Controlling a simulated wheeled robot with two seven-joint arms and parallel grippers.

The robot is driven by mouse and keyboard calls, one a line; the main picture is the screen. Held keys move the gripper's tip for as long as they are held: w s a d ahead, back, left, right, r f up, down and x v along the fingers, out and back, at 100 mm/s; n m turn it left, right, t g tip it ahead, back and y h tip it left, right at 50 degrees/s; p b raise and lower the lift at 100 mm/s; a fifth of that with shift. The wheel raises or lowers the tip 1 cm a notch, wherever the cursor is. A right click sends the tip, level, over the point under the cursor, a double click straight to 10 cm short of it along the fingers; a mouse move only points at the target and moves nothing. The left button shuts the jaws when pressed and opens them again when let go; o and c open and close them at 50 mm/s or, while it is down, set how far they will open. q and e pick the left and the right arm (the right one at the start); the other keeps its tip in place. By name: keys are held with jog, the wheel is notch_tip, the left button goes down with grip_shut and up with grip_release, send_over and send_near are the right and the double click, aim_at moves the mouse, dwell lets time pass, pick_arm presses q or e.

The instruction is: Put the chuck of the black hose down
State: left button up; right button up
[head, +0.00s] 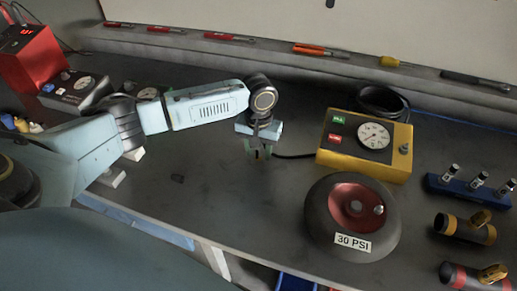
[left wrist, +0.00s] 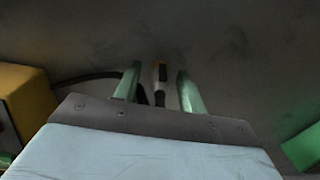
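My left gripper (head: 258,153) points down at the dark bench, left of the yellow inflator box (head: 330,158). In the left wrist view its two green fingers (left wrist: 158,92) stand apart. The chuck (left wrist: 160,72) of the black hose, dark with a pale yellow band, is between them, with a gap showing on each side. The black hose (head: 295,156) runs from the chuck to the yellow box; it also shows in the left wrist view (left wrist: 88,77). Whether the chuck touches the bench is hard to tell. My right gripper is not seen.
A tyre (head: 318,222) with a 30 PSI label lies right of the gripper. A blue rack (head: 440,186) and banded cylinders (head: 463,228) are at the right. A red device (head: 35,55) stands far left. The bench left of the tyre is mostly clear.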

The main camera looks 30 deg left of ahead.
pick_arm(q)
jog(key=shift+r, duration=0.25)
notch_tip(320, 180, up, 12)
jog(key=p, duration=0.1)
dwell(0.7)
